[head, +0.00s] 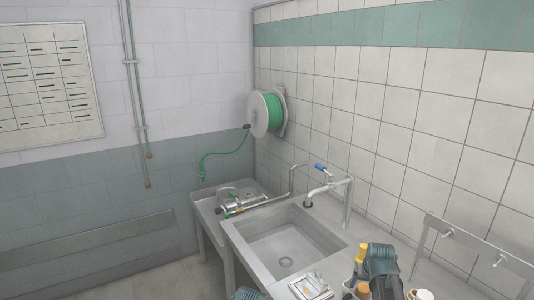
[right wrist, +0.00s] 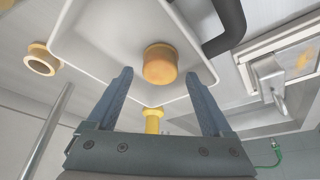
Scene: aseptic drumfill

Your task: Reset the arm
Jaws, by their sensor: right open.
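My right gripper (right wrist: 158,74) is open in the right wrist view, its two blue-grey fingers apart with nothing held between them. Beyond the fingertips an orange-brown round cap or jar (right wrist: 160,64) stands on a white tray (right wrist: 92,20), and a yellow object (right wrist: 153,121) shows between the fingers. In the head view the right gripper (head: 380,262) is at the bottom right, over the counter, beside a yellow-orange item (head: 361,254). A small blue-grey part at the bottom edge (head: 246,293) seems to be my left arm; its jaws are hidden.
A sink basin (head: 285,247) with a blue-handled tap (head: 320,167) is left of the right gripper. A framed card (head: 311,286) and a cream cup (head: 420,294) are near the front edge. A green hose reel (head: 266,114) hangs on the tiled wall. A metal rail (head: 480,250) stands right.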

